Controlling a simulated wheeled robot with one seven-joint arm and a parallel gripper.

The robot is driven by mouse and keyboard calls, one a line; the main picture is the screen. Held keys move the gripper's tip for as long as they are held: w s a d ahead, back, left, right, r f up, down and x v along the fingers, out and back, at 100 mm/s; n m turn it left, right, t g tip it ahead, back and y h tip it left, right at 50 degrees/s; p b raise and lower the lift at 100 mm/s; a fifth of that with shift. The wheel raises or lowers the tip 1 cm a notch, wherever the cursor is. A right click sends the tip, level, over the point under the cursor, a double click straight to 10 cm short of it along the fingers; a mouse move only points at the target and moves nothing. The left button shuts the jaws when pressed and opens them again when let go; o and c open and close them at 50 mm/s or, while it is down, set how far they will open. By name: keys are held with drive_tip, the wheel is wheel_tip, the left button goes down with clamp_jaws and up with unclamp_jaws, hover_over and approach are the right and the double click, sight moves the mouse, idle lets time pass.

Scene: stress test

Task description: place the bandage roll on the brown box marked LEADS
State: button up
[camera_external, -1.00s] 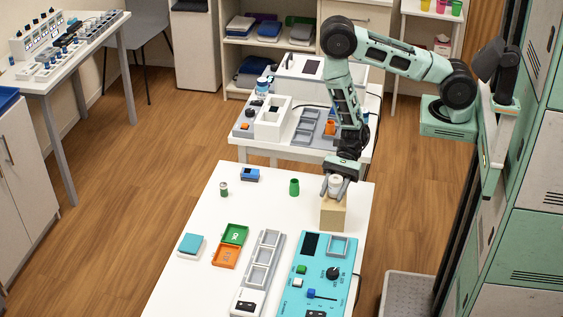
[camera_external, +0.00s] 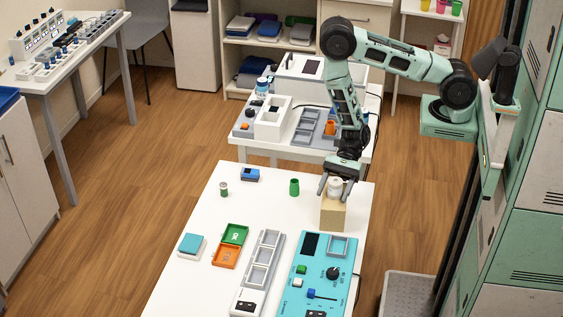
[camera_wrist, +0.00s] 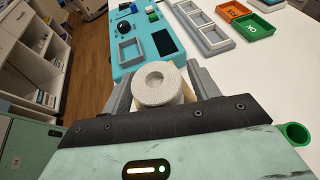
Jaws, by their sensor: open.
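The white bandage roll (camera_external: 335,187) stands upright on top of the brown box (camera_external: 333,215) at the far right of the white table. No LEADS marking can be read on the box's visible faces. My gripper (camera_external: 337,188) is open, with one finger on each side of the roll. In the wrist view the roll (camera_wrist: 159,83) sits between the spread fingers (camera_wrist: 163,90), its hole facing up. Most of the box is hidden there by the roll and my gripper.
A green cup (camera_external: 294,187), a small can (camera_external: 224,189) and a blue device (camera_external: 250,174) stand left of the box. In front lie a turquoise panel (camera_external: 316,268), a grey compartment tray (camera_external: 262,262), and green (camera_external: 235,233) and orange (camera_external: 226,256) trays. The table's right edge is close.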

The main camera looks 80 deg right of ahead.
drive_tip(key=b+v, duration=0.2)
drive_tip(key=v, duration=0.9)
drive_tip(key=s+a+r+n+g+h, duration=0.1)
drive_tip(key=s+r+n+h, duration=0.5)
drive_tip(key=n, duration=0.8)
drive_tip(key=s+a+r+n+g+h, duration=0.1)
drive_tip(key=s+a+r+n+h, duration=0.3)
drive_tip(key=r+n, duration=0.6)
drive_tip(key=s+n+h, duration=0.2)
drive_tip(key=s+n, duration=0.1)
drive_tip(key=n, duration=0.1)
drive_tip(key=shift+a+r+g+h, duration=0.15)
drive_tip(key=shift+a+g+h, duration=0.15)
drive_tip(key=shift+h, duration=0.1)
